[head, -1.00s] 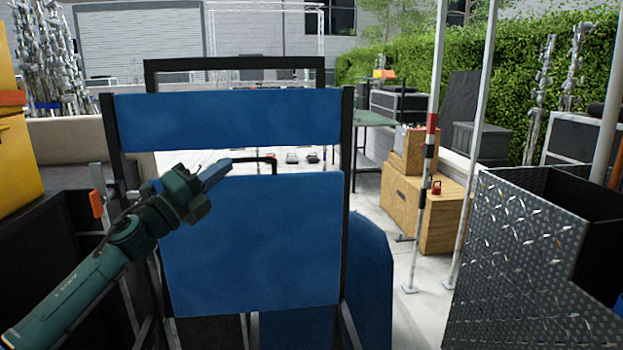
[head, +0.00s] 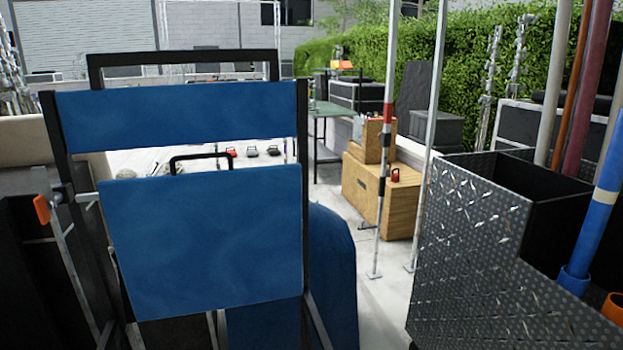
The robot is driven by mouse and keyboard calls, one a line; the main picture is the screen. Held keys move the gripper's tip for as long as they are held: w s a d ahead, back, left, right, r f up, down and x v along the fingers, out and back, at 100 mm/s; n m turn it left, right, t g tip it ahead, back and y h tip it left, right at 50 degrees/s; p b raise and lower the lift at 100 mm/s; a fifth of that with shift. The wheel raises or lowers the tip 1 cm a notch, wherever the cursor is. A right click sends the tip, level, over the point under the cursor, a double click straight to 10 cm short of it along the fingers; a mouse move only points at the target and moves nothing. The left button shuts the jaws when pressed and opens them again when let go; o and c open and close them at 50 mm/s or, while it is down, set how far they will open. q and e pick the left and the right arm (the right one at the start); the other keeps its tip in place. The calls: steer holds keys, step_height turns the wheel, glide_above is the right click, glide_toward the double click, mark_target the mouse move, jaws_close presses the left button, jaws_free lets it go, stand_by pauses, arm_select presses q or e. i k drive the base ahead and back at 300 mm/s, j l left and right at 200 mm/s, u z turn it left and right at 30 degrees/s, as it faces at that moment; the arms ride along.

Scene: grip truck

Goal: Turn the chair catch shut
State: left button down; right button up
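A folding chair with blue fabric panels (head: 205,240) and a black frame stands upright close in front of me, left of the middle in the head view. A catch with an orange tip (head: 41,209) sits at the left side of the chair's frame, on a grey metal fitting. From this view I cannot tell whether the catch is open or shut. Neither of my grippers shows in the head view now.
A dark diamond-plate bin (head: 470,250) with poles and tubes stands at the right. Thin upright poles (head: 384,150) and wooden boxes (head: 375,195) stand right of the chair. Clear floor (head: 385,290) shows between chair and bin.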

mark_target(48, 201)
steer(key=u, duration=1.35)
